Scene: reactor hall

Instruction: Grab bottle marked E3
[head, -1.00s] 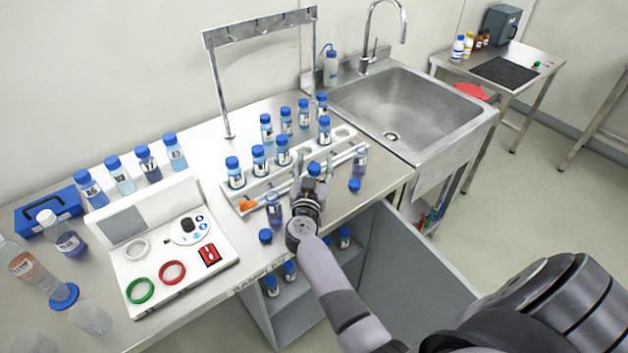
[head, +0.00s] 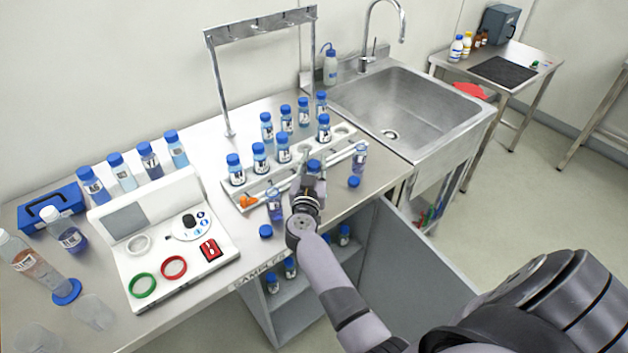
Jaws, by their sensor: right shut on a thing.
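Several blue-capped bottles with small labels stand in and around the white rack (head: 257,189) on the bench. I cannot read which label says E3. My right gripper (head: 307,190) is at the rack's front edge, shut on a blue-capped bottle (head: 314,166); the arm hides most of that bottle and its label. My left gripper is out of view.
A white device (head: 165,240) with green and red rings stands left of the rack. A sink (head: 405,110) lies at the right. Below the bench edge an open cabinet door (head: 415,265) sticks out, with more bottles inside.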

